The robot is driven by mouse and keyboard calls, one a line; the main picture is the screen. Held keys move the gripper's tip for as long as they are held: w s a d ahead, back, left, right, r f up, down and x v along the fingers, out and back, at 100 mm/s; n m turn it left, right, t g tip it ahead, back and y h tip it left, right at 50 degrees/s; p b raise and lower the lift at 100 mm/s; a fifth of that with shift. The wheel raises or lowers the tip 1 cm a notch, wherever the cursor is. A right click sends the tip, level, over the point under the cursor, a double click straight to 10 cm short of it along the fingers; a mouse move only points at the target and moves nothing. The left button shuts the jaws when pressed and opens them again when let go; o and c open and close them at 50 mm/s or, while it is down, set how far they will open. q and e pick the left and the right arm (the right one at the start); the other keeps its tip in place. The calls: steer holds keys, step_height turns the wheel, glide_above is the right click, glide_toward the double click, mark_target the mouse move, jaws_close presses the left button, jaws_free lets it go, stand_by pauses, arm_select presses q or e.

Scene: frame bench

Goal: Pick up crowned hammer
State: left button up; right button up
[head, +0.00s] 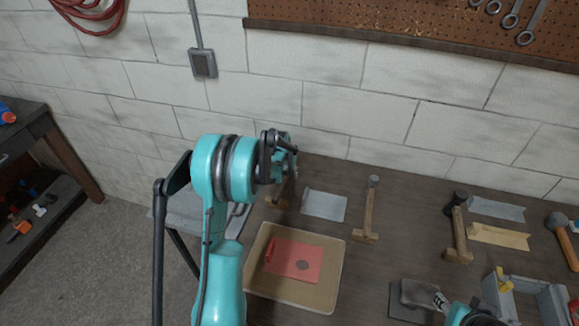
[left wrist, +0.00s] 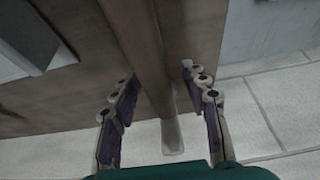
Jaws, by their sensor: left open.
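In the head view my left gripper (head: 283,150) is over the back left of the bench and hides most of this hammer. I cannot tell which is crowned. A teal part of my right arm (head: 470,315) shows at the bottom; its jaws are unclear.
A tray (head: 340,262) with a red sheet (head: 298,260) lies in front of my left gripper. A grey toolbox (head: 540,295) is at the right. The brick wall (head: 340,95) is close behind.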

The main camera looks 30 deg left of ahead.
arm_select(q)
jaws_close()
steer(key=shift+r, duration=0.1)
